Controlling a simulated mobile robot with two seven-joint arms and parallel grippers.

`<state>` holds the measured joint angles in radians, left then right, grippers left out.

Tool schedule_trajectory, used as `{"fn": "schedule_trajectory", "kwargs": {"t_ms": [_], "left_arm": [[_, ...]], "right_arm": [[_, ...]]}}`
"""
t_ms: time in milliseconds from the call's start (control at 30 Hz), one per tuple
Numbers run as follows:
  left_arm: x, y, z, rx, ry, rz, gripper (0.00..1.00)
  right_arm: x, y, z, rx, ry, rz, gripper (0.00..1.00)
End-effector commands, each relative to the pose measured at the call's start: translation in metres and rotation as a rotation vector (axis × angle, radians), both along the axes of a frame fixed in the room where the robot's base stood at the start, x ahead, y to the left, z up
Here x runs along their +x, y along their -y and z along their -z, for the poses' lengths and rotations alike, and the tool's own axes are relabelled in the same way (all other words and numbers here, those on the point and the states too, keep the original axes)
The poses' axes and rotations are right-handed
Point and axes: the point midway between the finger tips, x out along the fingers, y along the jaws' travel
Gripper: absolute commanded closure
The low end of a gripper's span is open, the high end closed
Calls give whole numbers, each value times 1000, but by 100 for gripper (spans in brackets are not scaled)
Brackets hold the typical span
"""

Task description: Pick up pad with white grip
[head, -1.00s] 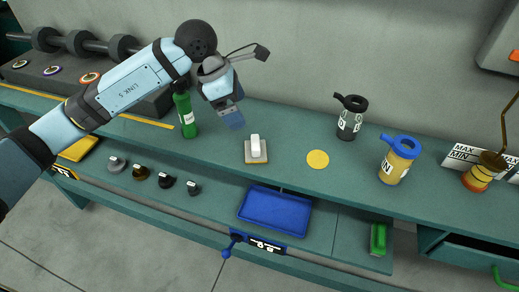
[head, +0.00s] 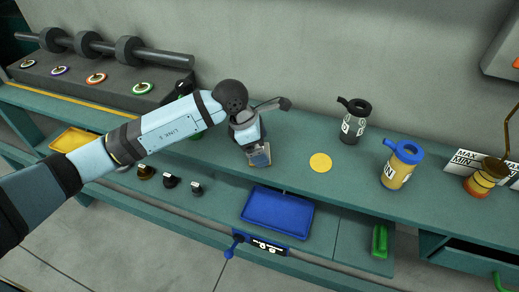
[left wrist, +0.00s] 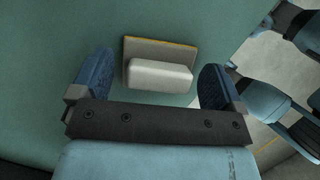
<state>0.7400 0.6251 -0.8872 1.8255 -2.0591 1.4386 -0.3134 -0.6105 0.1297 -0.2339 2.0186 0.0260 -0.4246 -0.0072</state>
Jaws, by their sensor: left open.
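The pad (left wrist: 160,50) lies on the green shelf in the left wrist view, a thin grey plate with a yellow edge. Its white grip (left wrist: 158,75) is a rounded block on top. My left gripper (left wrist: 157,80) is open, with one blue finger on each side of the white grip and gaps between. In the head view my left gripper (head: 259,160) is over the pad's place and hides nearly all of the pad.
A yellow disc (head: 320,162) lies right of the gripper. A black-topped bottle (head: 352,122) and a blue-topped yellow bottle (head: 399,168) stand farther right. A blue tray (head: 278,209) and dark knobs (head: 169,181) are on the lower level.

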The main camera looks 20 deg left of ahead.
Motion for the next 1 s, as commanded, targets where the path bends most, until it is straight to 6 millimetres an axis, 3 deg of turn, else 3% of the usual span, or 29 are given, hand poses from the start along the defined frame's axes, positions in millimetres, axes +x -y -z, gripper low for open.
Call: {"fn": "schedule_trajectory", "kwargs": {"t_ms": [133,300,367,767,1000], "left_arm": [[0,0,0,0,1,0,6],[0,0,-1,0,1,0,44],[0,0,-1,0,1,0,48],[1,0,-12,0,3,0,49],[1,0,-57,-1,7,2,49]], "right_arm": [[0,0,1,-1,-1,-1,33],[0,0,1,-1,-1,-1,33],[0,0,1,-1,-1,-1,33],[0,0,1,0,0,0,33],[1,0,2,2,0,1,33]]}}
